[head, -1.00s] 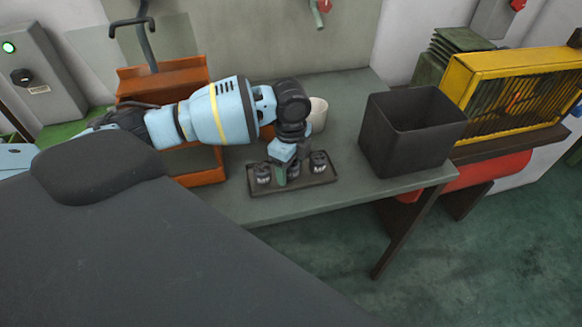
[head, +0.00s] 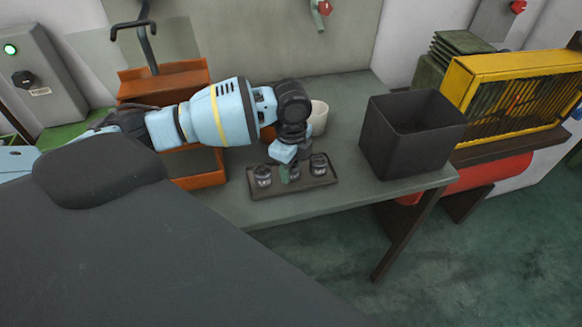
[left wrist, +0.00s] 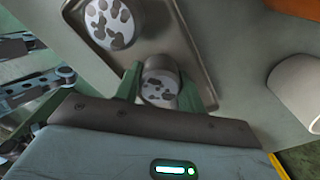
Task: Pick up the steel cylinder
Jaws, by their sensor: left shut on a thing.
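Steel cylinders with dark mottled patches stand on a dark shallow tray (head: 315,184) on the bench. One is at the left (head: 263,176), one in the middle (head: 295,173) and one at the right (head: 318,164). My left gripper (head: 289,172) points down over the tray and is shut on the middle cylinder. In the left wrist view, the held cylinder (left wrist: 160,82) sits between the two green fingers, upright and low at the tray. Another cylinder (left wrist: 113,22) stands beside it, apart from the fingers. My right gripper is not in view.
A dark open bin (head: 410,140) stands to the right on the bench (head: 350,110). A pale cup (head: 318,116) is behind my gripper. An orange rack (head: 160,85) is at the left. A yellow guard (head: 515,85) is beyond the bin. The front right bench top is clear.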

